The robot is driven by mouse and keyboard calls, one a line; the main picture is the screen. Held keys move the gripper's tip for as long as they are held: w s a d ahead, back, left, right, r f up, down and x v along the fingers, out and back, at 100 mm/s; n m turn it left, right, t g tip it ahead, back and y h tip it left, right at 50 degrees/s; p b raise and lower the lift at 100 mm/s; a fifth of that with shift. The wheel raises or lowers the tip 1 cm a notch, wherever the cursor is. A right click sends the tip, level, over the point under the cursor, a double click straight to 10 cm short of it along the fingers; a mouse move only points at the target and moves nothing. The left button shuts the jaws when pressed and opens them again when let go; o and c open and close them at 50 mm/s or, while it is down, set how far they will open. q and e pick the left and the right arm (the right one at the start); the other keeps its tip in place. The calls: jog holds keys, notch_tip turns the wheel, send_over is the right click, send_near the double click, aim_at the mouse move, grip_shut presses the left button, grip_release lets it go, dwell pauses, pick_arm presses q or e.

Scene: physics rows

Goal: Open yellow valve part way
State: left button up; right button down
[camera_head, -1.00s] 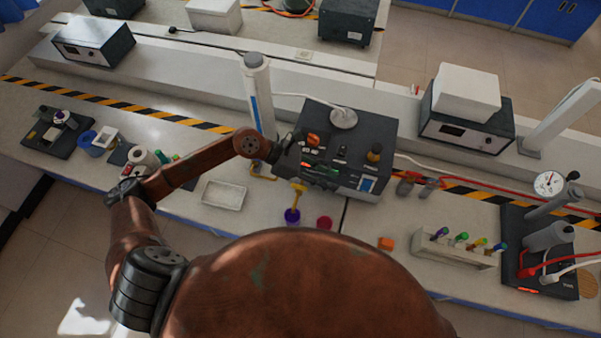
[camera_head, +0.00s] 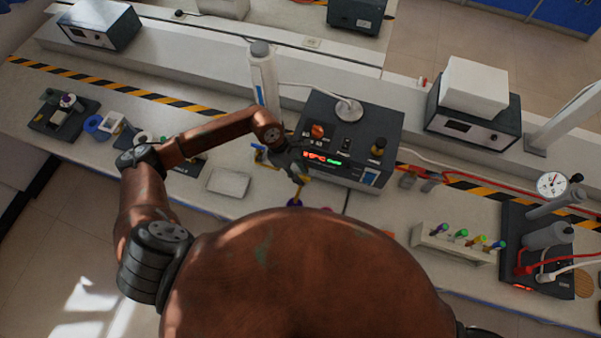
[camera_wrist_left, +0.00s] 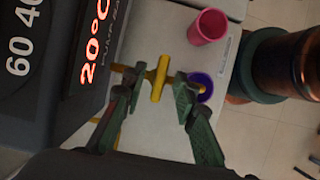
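The yellow valve shows in the left wrist view as a T-shaped handle (camera_wrist_left: 159,78) between the fingers of my left gripper (camera_wrist_left: 162,92). The fingers are open, one on each side of the handle, with visible gaps. In the head view my left gripper (camera_head: 299,172) is at the front of the dark bath unit (camera_head: 385,125), and the yellow valve part (camera_head: 304,181) shows just beyond its tips. I cannot tell whether either finger touches the handle. My right gripper is not in view.
A purple cup (camera_wrist_left: 198,88) is beside the valve and a pink-red cup (camera_wrist_left: 208,26) stands close by. The unit's lit display (camera_head: 322,158) is right beside the gripper. A white tray (camera_head: 229,182) and a tube rack (camera_head: 457,247) are on the bench.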

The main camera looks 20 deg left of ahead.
pick_arm(q)
jog(key=shift+f, duration=0.1)
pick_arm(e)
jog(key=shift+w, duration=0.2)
pick_arm(q)
jog(key=shift+c, duration=0.5)
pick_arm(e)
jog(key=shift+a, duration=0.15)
pick_arm(q)
grip_shut()
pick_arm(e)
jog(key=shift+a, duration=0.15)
